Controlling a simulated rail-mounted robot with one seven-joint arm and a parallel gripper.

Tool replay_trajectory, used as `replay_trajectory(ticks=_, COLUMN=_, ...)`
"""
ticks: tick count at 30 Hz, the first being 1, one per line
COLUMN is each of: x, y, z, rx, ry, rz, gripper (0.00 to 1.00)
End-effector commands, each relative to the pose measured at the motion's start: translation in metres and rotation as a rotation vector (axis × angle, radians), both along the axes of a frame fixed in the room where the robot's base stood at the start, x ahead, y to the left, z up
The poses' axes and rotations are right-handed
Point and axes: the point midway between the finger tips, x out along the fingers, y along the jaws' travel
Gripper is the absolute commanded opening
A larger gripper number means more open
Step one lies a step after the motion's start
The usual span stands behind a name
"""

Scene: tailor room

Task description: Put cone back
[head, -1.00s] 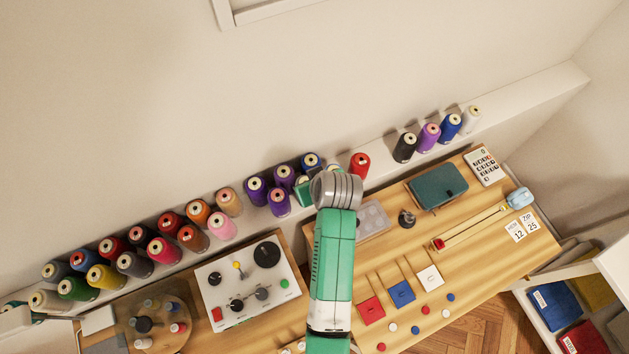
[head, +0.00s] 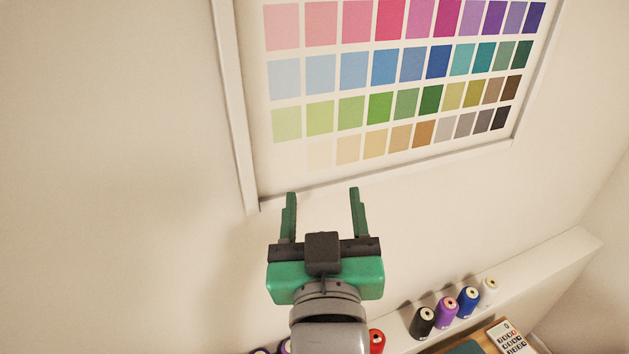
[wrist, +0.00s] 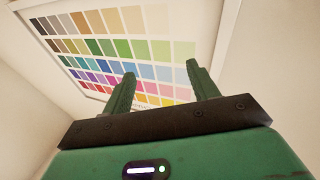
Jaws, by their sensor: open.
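My gripper (head: 322,195) is open and empty, raised in front of the wall below a framed colour chart. Its two green fingers also show in the wrist view (wrist: 160,75), spread apart with nothing between them. Thread cones stand on the ledge at the lower right: a black cone (head: 421,322), a purple cone (head: 446,311), a blue cone (head: 468,301) and a white cone (head: 488,291). Part of a red cone (head: 377,342) shows beside my arm. Tops of purple cones (head: 285,346) show at the bottom edge. The other cones are out of view.
The framed colour chart (head: 400,103) hangs on the wall just above the fingers, and also fills much of the wrist view (wrist: 150,50). The ledge (head: 560,261) runs along the wall at lower right. A calculator (head: 507,338) lies on the table. The wall at left is bare.

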Motion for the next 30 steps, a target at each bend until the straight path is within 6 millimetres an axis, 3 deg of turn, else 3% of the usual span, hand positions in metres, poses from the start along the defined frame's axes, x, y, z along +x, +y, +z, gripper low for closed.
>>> replay_trajectory(ticks=1, x=-0.026, y=0.003, z=0.040, rx=0.021, ry=-0.118, rz=0.001, gripper=0.59)
replay_trajectory(ticks=3, x=-0.060, y=0.006, z=0.084, rx=0.051, ry=-0.260, rz=0.007, gripper=0.59)
replay_trajectory(ticks=6, x=-0.098, y=0.009, z=0.120, rx=0.082, ry=-0.392, rz=0.018, gripper=0.59)
replay_trajectory(ticks=9, x=-0.115, y=0.010, z=0.135, rx=0.095, ry=-0.450, rz=0.023, gripper=0.59)
replay_trajectory(ticks=17, x=-0.117, y=0.010, z=0.137, rx=0.097, ry=-0.457, rz=0.024, gripper=0.59)
replay_trajectory(ticks=20, x=-0.117, y=0.010, z=0.149, rx=0.097, ry=-0.456, rz=0.025, gripper=0.59)
replay_trajectory(ticks=23, x=-0.117, y=0.011, z=0.178, rx=0.102, ry=-0.455, rz=0.028, gripper=0.59)
replay_trajectory(ticks=27, x=-0.117, y=0.012, z=0.233, rx=0.112, ry=-0.453, rz=0.035, gripper=0.59)
replay_trajectory(ticks=30, x=-0.117, y=0.012, z=0.260, rx=0.118, ry=-0.452, rz=0.040, gripper=0.59)
